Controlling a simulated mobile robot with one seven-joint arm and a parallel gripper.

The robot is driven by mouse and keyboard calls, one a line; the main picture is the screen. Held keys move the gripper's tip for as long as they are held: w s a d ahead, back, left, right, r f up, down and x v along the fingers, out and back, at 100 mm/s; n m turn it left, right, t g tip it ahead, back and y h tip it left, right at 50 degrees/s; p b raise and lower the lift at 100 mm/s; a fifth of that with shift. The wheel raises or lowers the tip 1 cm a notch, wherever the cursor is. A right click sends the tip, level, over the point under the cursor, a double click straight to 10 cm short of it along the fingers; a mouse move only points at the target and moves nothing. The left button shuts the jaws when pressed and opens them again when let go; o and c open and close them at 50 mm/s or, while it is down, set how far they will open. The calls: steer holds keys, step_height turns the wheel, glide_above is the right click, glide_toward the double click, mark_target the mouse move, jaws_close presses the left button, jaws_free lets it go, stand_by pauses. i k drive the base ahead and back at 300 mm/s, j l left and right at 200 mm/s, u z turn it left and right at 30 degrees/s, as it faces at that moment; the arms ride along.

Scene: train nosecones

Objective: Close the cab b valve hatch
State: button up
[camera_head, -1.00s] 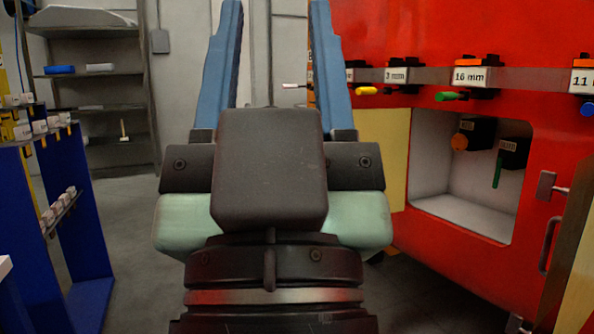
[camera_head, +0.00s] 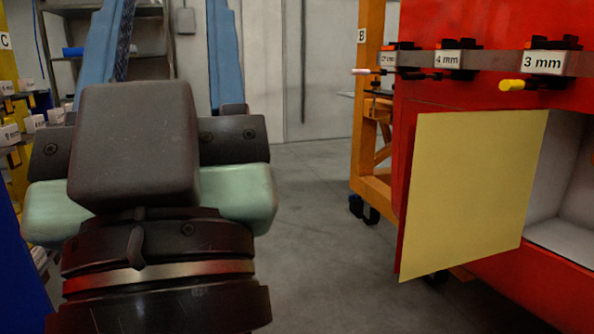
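The red nosecone cab (camera_head: 460,28) fills the right side of the view. Its valve hatch shows as a flat pale yellow panel (camera_head: 472,190) with a red edge, swung open to the left of a white-lined recess (camera_head: 562,190). The recess is cut off by the right picture edge. My gripper (camera_head: 166,45) is at the left, well apart from the panel. Its two blue fingers are spread wide with nothing visible between them. The fingertips run out of the top of the view.
An orange stand (camera_head: 369,100) marked B is behind the cab. Grey floor (camera_head: 320,230) is clear in the middle.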

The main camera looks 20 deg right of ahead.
mark_target(469, 173)
steer(key=i+j, duration=0.1)
steer(key=i, duration=2.95)
steer(key=i+z, duration=0.15)
steer(key=z, duration=0.3)
steer(key=i+z, duration=0.1)
steer(key=z, duration=0.35)
steer(key=i+z, duration=0.15)
steer(key=z, duration=2.85)
